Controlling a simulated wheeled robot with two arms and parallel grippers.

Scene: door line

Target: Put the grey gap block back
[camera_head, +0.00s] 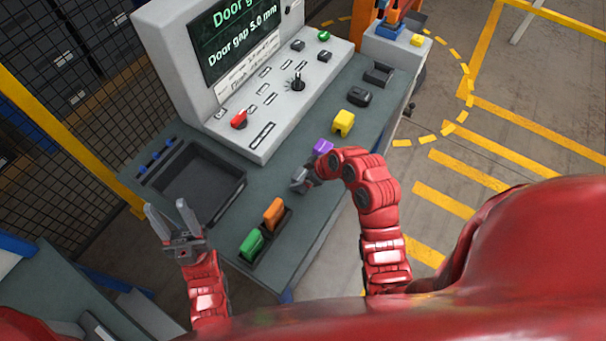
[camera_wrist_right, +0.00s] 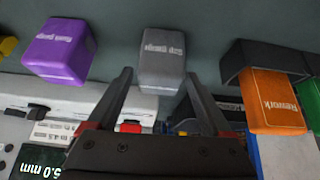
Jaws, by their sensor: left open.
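The grey gap block (camera_wrist_right: 162,58) is upside down in the right wrist view, with white lettering on its face. My right gripper (camera_wrist_right: 160,78) is open, with one fingertip on each side of the block's near end. A thin gap shows beside the left finger; contact on the right side is unclear. In the head view my right gripper (camera_head: 302,178) is low over the console table, and the grey block there is hard to tell from the fingers. My left gripper (camera_head: 176,226) is open and empty, left of the large dark tray.
A purple block (camera_head: 323,147) and a yellow block (camera_head: 343,122) stand beyond my right gripper. An orange block (camera_head: 273,213) and a green block (camera_head: 252,244) are in a black holder nearer me. The dark tray (camera_head: 238,186) looks empty. The control panel (camera_head: 290,95) stands behind.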

